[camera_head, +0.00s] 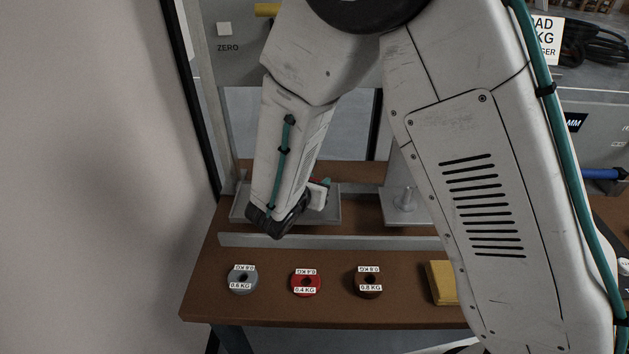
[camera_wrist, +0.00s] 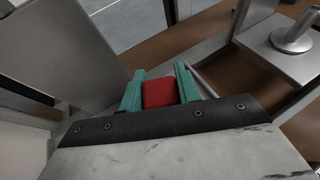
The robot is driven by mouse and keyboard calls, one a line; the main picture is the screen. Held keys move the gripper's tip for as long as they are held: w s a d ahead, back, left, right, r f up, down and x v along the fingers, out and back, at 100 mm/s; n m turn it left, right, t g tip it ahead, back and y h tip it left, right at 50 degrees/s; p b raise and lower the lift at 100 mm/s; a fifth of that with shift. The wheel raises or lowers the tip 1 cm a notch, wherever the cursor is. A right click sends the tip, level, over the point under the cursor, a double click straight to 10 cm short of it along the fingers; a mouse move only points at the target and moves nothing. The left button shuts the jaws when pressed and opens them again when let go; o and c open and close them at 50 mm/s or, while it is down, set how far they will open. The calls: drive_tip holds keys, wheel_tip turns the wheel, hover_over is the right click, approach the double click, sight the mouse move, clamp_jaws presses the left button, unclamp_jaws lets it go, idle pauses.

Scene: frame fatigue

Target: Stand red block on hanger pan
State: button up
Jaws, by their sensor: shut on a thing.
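My gripper (camera_wrist: 160,93) has teal fingers on both sides of a red block (camera_wrist: 160,92) and is shut on it. In the head view my wrist hides the block and most of the fingers. It is over a grey pan (camera_head: 331,214) at the back of the bench. A second grey pan (camera_head: 420,214) with an upright metal peg stands to the right, and it shows at the upper right of the wrist view (camera_wrist: 265,50). I cannot tell which pan is the hanger pan, or whether the block touches anything.
A grey weight (camera_head: 242,288), a red weight (camera_head: 307,290) and a brown weight (camera_head: 369,291) lie along the front of the brown bench (camera_head: 270,312). A yellow block (camera_head: 439,283) is right of them. A low metal rail (camera_head: 330,243) runs behind the weights. My arm hides the right side.

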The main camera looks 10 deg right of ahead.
drive_tip(key=o, duration=1.1)
drive_tip(key=shift+f, duration=0.1)
